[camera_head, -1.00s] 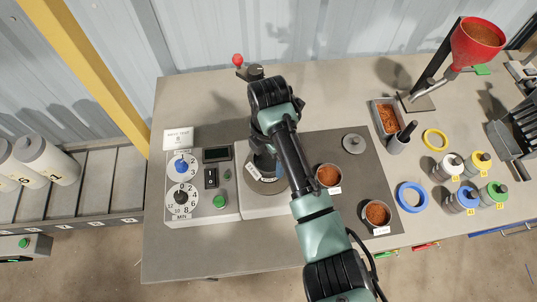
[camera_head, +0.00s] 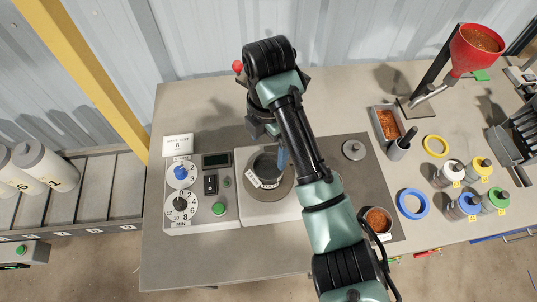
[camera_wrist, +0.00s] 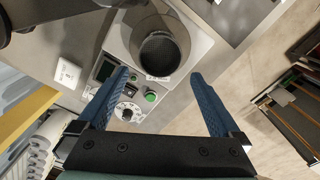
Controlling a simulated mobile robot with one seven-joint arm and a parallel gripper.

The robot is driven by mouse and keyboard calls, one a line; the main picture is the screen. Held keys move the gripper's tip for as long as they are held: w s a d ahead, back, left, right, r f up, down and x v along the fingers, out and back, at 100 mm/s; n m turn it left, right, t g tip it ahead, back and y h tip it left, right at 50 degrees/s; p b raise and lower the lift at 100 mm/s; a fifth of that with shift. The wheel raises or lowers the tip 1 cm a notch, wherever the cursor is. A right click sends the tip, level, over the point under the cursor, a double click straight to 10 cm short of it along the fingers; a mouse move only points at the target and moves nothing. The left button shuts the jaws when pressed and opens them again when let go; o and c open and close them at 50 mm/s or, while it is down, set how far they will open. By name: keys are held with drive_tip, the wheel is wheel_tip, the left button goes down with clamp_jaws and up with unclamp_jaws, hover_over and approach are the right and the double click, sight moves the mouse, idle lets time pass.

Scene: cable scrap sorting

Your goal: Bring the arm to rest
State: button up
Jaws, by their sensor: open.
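My gripper (camera_head: 281,157) hangs above the grey machine on the table, with one blue finger showing in the head view. In the wrist view my gripper (camera_wrist: 160,76) is open, its two blue fingers wide apart with nothing between them. A dark round pot (camera_wrist: 160,52) with a white label is beyond the fingertips. My arm crosses the picture from the lower right and hides part of the dark mat.
The control panel (camera_head: 183,220) with dials and a green button is left of the pot. A cup of brown granules (camera_head: 377,221), a grey lid (camera_head: 353,149), a blue ring (camera_head: 412,203) and several bottles are right. A red funnel (camera_head: 477,48) stands at back right. The table's front left is clear.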

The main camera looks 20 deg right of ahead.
wheel_tip(320, 180, up, 4)
drive_tip(key=shift+r+p, duration=0.1)
drive_tip(key=shift+p, duration=0.9)
drive_tip(key=w+a+r+m+t+b, duration=0.2)
drive_tip(key=w+a+r+m+t, duration=0.2)
drive_tip(key=w+a+r+t, duration=0.55)
drive_tip(key=w+a+r+m+t+y+b, duration=0.1)
drive_tip(key=w+a+r+m+t, duration=0.1)
drive_tip(key=r, duration=0.4)
drive_tip(key=w+a+r+m+t, duration=0.2)
drive_tip(key=r, duration=0.4)
drive_tip(key=s+a+r+m+t+y+b, duration=0.1)
drive_tip(key=s+r+m+t, duration=0.25)
drive_tip(key=r, duration=0.55)
drive_tip(key=s+a+r+m+t+b, duration=0.1)
drive_tip(key=s+r+m+t, duration=0.25)
drive_tip(key=r, duration=0.45)
drive_tip(key=s+d+r+m+t+h+b, duration=0.1)
drive_tip(key=s+r+m+t, duration=0.4)
drive_tip(key=s+r, duration=0.5)
drive_tip(key=shift+s+d+r+m+t+h, duration=0.2)
drive_tip(key=shift+s+m+t+h, duration=0.25)
drive_tip(key=shift+s+t, duration=0.5)
